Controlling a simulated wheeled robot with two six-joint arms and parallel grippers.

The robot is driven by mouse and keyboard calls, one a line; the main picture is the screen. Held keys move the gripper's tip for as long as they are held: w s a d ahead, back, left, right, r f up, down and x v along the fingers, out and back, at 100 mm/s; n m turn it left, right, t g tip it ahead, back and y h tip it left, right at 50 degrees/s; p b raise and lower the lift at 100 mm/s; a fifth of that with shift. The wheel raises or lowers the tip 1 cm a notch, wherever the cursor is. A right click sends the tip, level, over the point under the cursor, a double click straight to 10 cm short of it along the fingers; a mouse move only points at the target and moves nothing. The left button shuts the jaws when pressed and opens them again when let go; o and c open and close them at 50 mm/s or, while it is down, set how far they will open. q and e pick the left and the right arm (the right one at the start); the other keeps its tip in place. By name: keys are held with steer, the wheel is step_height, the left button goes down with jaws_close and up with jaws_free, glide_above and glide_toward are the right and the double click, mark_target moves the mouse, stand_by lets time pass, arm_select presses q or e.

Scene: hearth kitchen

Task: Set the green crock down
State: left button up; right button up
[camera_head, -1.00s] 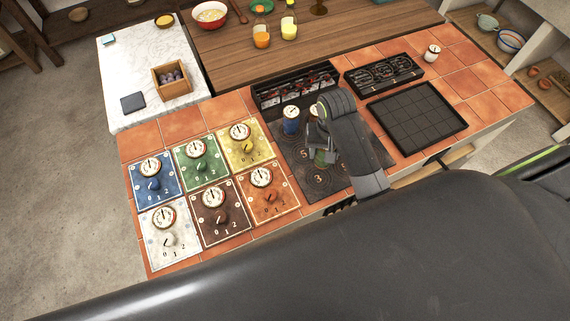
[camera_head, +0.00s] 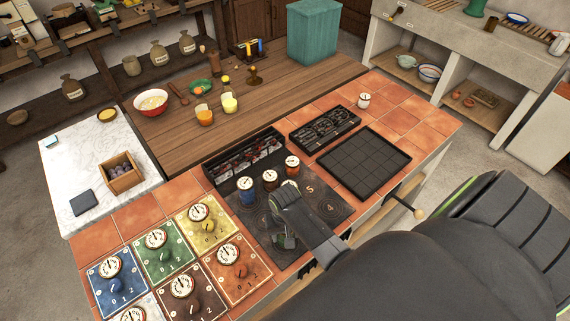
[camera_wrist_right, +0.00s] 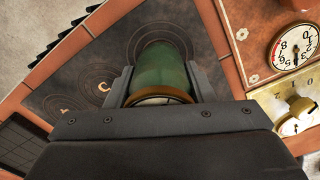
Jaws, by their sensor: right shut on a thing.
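My right gripper (camera_head: 284,242) is shut on the green crock (camera_head: 291,242) over the near part of the dark ringed hob plate (camera_head: 318,208). In the right wrist view the green crock (camera_wrist_right: 163,68) sits between the two fingers, its brown rim and pale dial top towards the camera. A ring on the plate shows around its far end. I cannot tell whether its base touches the plate. My left gripper is not in view.
Coloured dial panels (camera_head: 165,258) lie to the left. A black gridded tray (camera_head: 363,160) lies right. The plate's right part is bare.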

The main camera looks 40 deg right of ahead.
steer(key=shift+f, duration=0.1)
steer(key=o, duration=1.2)
steer(key=shift+o, duration=0.2)
step_height(320, 180, up, 12)
steer(key=shift+r+b, duration=0.15)
steer(key=shift+b, duration=0.5)
